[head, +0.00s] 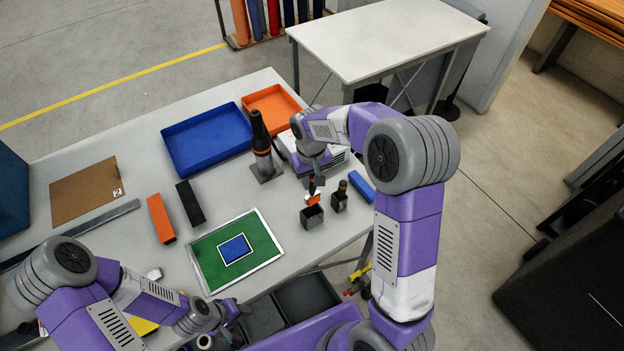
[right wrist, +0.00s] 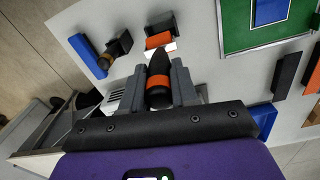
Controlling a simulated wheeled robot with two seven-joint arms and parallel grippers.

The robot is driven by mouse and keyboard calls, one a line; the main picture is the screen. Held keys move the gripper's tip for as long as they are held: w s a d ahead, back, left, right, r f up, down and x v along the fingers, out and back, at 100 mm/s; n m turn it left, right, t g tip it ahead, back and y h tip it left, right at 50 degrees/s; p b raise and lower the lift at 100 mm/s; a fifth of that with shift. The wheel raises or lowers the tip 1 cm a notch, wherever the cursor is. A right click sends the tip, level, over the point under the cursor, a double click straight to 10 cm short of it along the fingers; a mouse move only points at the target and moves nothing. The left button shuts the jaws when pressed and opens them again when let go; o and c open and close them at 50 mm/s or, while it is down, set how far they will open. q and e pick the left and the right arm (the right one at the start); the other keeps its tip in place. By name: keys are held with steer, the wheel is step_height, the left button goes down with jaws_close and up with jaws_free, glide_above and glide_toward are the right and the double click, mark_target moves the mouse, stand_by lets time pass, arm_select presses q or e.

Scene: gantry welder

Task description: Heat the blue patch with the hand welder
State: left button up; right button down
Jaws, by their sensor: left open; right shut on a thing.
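The blue patch (head: 235,249) lies on a green board (head: 208,264) with a pale frame, at the front middle of the bench. What looks like the hand welder (head: 261,140), black with an orange band, stands upright on a grey stand (head: 268,173). My right gripper (head: 313,182) is right of it, above a small dark open box (head: 312,219). It is shut on a dark, tapered thing with an orange band (right wrist: 160,80); I cannot tell exactly what this is. My left gripper (head: 238,312) is open and empty at the bench's front edge, below the board.
A blue tray (head: 182,160) and an orange tray (head: 273,97) sit at the back. A dark bottle (head: 340,197) and a blue bar (head: 361,186) are right of the box.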

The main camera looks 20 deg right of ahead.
steer(key=shift+r+p, duration=1.4)
steer(key=shift+r, duration=1.75)
